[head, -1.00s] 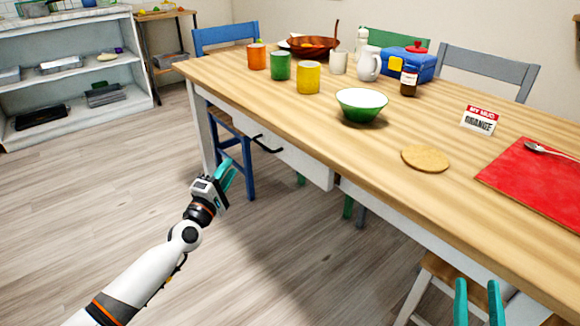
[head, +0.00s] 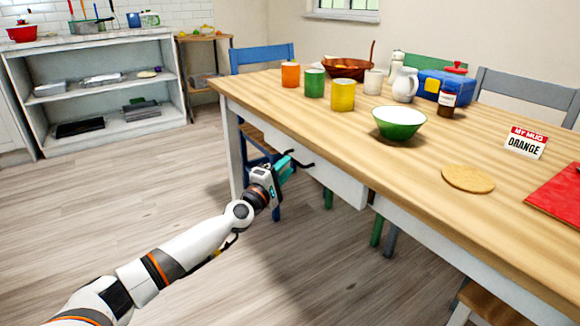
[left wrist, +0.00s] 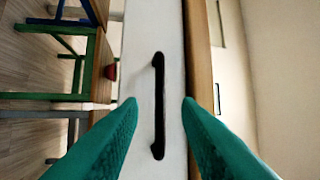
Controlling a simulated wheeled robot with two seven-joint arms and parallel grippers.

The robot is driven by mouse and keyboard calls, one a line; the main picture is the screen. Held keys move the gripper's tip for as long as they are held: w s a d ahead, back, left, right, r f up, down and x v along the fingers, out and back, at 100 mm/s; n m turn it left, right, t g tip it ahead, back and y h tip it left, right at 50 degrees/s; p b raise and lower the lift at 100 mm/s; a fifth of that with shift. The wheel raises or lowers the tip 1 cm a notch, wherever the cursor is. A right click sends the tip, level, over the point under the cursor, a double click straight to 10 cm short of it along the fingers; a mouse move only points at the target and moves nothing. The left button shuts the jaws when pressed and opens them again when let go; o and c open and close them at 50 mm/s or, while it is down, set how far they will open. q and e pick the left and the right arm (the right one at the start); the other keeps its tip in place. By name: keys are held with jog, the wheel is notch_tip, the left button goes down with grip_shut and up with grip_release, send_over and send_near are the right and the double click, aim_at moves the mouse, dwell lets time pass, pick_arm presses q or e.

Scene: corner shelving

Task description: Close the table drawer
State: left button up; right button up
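The table drawer (head: 345,185) has a white front and stands out a little from under the near edge of the wooden table (head: 330,125). Its black bar handle (head: 307,165) is partly behind my left gripper (head: 287,163). In the left wrist view the handle (left wrist: 158,120) runs upright in the picture between the two teal fingers of my left gripper (left wrist: 158,103). The fingers are spread apart, with the handle clear of both. I cannot tell the exact distance to the drawer front (left wrist: 140,75). My right gripper is not in view.
Mugs, a green bowl (head: 399,124), a coaster (head: 468,179) and other items stand on the tabletop. A blue chair (head: 262,54) stands behind the far left corner. White shelving (head: 105,100) is at the back left. The floor left of the table is clear.

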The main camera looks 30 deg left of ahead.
pick_arm(q)
jog(key=shift+w+r, duration=0.15)
jog(key=shift+w, duration=0.55)
jog(key=shift+w+r, duration=0.1)
jog(key=shift+w, duration=0.6)
grip_shut()
